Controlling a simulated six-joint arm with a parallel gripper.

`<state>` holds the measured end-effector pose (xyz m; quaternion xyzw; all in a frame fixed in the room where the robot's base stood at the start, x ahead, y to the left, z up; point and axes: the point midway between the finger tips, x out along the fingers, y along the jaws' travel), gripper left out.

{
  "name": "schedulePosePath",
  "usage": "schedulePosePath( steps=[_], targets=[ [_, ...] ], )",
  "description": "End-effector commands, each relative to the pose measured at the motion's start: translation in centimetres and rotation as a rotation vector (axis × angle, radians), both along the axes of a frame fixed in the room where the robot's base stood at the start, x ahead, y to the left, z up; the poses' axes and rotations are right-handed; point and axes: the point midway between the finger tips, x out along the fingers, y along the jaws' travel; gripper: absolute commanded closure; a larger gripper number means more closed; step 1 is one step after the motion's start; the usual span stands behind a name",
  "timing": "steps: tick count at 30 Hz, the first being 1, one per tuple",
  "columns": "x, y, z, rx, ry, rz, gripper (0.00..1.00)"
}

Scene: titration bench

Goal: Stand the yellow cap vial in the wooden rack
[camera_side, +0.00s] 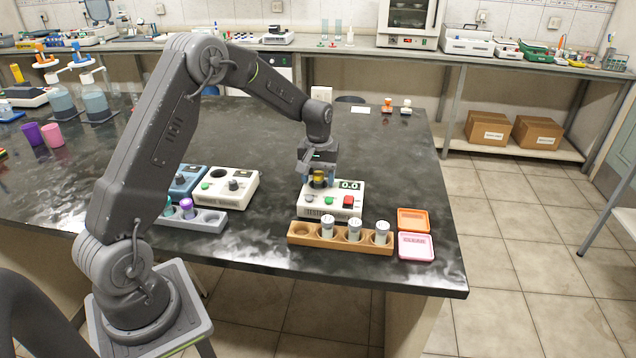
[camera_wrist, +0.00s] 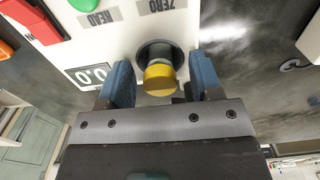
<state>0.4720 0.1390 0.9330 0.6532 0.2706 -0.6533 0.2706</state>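The yellow cap vial (camera_wrist: 160,78) stands in the round well of a white tester box (camera_side: 314,211); its body is mostly hidden in the well. Its yellow cap also shows in the side view (camera_side: 319,176). My gripper (camera_wrist: 163,84) is over the box with its blue fingers open on either side of the cap, and a gap shows on both sides. The wooden rack (camera_side: 340,243) lies just in front of the box.
An orange tray (camera_side: 413,220) and a pink tray (camera_side: 416,246) lie right of the rack. To the left stand a grey rack (camera_side: 205,219) with teal and purple capped vials, and another white box (camera_side: 229,187). The bench behind the tester is mostly clear.

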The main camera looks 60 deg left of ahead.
Motion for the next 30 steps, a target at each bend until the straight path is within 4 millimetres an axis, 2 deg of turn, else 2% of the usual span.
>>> schedulePosePath(
  steps=[2,13,20,30],
  targets=[
    [0.0,0.0,0.0,0.0,0.0,0.0,0.49],
    [0.0,0.0,0.0,0.0,0.0,0.0,0.84],
    [0.0,0.0,0.6,0.001,-0.002,0.0,0.85],
    [0.0,0.0,3.1,0.001,-0.002,0.0,0.85]
  ],
)
